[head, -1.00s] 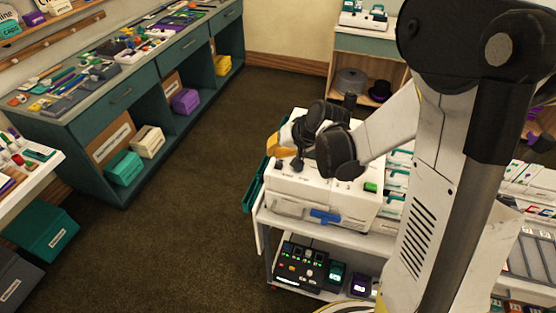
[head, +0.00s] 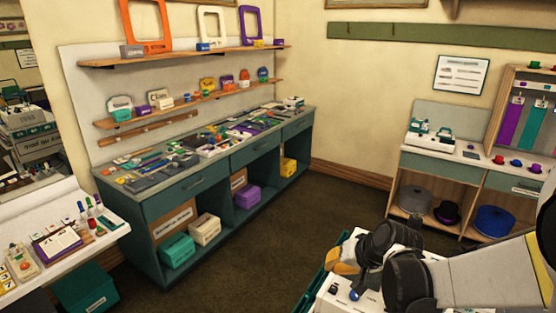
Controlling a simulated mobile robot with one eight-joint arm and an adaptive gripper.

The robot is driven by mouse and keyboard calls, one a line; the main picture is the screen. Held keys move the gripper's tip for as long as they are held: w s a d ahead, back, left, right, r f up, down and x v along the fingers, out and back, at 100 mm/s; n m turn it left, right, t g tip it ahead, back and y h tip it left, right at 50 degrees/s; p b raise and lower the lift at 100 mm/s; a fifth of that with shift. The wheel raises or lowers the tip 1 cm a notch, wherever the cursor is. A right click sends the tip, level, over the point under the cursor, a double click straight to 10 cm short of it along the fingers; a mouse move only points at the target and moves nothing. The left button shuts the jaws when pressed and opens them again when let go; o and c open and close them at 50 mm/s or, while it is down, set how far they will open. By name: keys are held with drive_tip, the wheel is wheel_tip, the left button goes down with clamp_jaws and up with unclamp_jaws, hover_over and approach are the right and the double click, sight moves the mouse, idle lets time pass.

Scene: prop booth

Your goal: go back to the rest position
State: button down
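My gripper (head: 344,264) shows in the head view at the lower right, dark with a yellow-orange part at its end. It is just above a white box (head: 368,298), whose top carries small labels and a blue knob. Whether it touches the box I cannot tell. The fingers are seen from behind and the side, so their opening is not clear, and I see nothing held in them. My white arm link runs off the right edge.
A green workbench (head: 215,178) covered with tools stands along the left wall, with bins below. A white table (head: 84,252) juts in at left. A wooden cabinet (head: 447,165) with hats stands at back right. The dark carpet (head: 255,240) between is clear.

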drive_tip(key=s+f+n+t+h+b, duration=0.1)
drive_tip(key=s+f+n+h+b, duration=0.1)
drive_tip(key=s+b, duration=1.1)
drive_tip(key=s+d+f+h, duration=0.1)
drive_tip(key=s, duration=0.6)
drive_tip(key=shift+f+n, duration=0.35)
drive_tip(key=shift+n, duration=0.05)
idle(2.7)
